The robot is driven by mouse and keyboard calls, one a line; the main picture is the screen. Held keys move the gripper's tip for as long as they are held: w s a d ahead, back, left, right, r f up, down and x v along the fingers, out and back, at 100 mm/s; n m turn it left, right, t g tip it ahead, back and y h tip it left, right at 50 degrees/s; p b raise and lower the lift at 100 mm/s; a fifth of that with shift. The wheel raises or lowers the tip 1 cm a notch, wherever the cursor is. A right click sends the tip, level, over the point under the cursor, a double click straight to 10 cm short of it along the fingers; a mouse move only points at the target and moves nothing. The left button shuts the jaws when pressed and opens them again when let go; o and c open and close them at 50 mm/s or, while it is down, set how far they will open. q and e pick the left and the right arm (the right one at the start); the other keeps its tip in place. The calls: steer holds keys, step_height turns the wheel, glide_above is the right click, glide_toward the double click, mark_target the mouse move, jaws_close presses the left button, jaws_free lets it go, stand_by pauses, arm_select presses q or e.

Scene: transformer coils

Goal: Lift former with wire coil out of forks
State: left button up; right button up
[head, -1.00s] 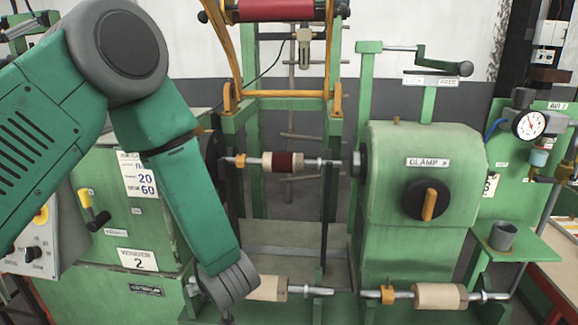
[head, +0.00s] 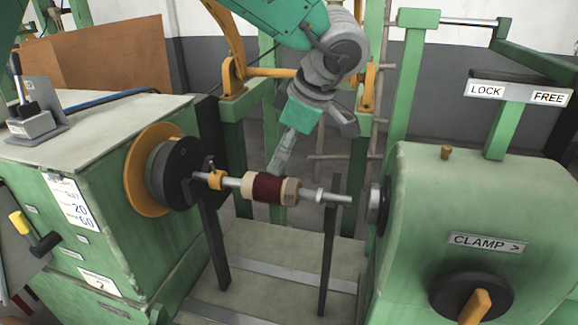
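The former with its dark red wire coil (head: 268,188) sits on a metal shaft (head: 337,198), level between the two machine heads. Black upright forks (head: 328,246) stand under the shaft, one on each side of the former; the shaft appears to lie at their tops. An orange collar (head: 215,180) is on the shaft left of the former. The shaft's right end is apart from the right head's spindle. My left gripper (head: 284,150) reaches down from above, its lower finger close to the coil's upper edge; contact and opening are unclear. My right gripper is out of view.
The winding head's orange-rimmed faceplate (head: 140,180) is close on the left. The green clamp housing (head: 430,190) with its orange knob (head: 474,306) is on the right. A LOCK/FREE lever (head: 530,64) stands above it. Orange frame arms rise behind.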

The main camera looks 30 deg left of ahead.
mark_target(267, 177)
arm_select(q)
steer(key=x, duration=0.6)
steer(key=shift+s+a+f, duration=0.15)
steer(key=shift+a+f, duration=0.05)
steer(key=shift+a, duration=0.05)
steer(key=shift+f, duration=0.5)
steer(key=x, duration=0.3)
steer(key=a+x, duration=0.1)
steer(key=x, duration=0.1)
steer(key=shift+a+f, duration=0.15)
steer(key=shift+a, duration=0.05)
steer(key=shift+d, duration=0.1)
steer(key=shift+s+d, duration=0.1)
steer(key=c, duration=0.5)
steer(key=shift+d+r, duration=0.2)
steer(key=c, duration=1.3)
